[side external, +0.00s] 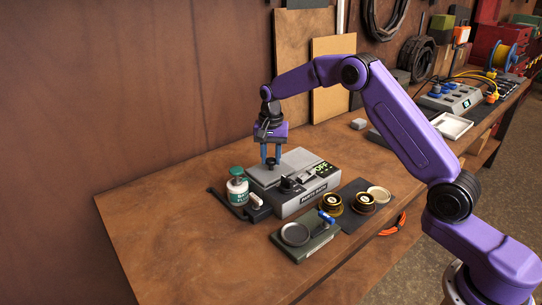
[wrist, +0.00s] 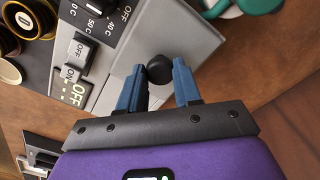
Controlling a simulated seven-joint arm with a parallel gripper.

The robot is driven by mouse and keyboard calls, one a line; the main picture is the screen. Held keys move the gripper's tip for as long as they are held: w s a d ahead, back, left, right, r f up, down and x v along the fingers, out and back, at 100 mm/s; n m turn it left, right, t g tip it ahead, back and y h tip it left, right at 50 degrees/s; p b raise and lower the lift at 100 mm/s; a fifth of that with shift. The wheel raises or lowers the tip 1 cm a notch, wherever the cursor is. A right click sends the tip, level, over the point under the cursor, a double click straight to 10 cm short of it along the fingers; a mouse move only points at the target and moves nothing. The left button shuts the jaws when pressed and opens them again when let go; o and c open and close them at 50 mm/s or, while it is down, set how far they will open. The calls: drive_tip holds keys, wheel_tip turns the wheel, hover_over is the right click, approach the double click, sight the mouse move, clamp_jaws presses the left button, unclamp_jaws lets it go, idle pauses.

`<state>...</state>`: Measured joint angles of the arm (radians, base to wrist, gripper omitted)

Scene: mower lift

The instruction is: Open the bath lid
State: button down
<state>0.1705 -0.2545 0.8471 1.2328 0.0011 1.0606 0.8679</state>
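The grey bath (side external: 312,194) stands on the wooden bench, its flat lid (side external: 258,178) lying closed on top. The lid also shows in the wrist view (wrist: 187,31), with a round black knob (wrist: 160,69). My gripper (side external: 271,158) is above the lid, pointing down. In the wrist view its blue fingers (wrist: 159,76) stand apart on either side of the knob, with small gaps. I cannot tell how far down the knob the fingertips reach. The bath's front has a black dial (wrist: 97,12), a switch (wrist: 76,60) and a display reading OFF (wrist: 75,93).
A green-capped bottle (side external: 237,188) stands close to the bath's left. A small stand with a round dish (side external: 296,234) is in front. Brass-rimmed jars (side external: 362,202) sit on a dark mat at the right. The bench's left front is clear.

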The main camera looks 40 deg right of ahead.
drive_tip(key=d, duration=1)
drive_tip(key=c, duration=0.8)
unclamp_jaws()
drive_tip(key=shift+a, duration=0.1)
drive_tip(key=shift+r, duration=0.1)
wheel_tip(320, 180, up, 17)
drive_tip(key=shift+r, duration=0.15)
drive_tip(key=shift+a, duration=0.1)
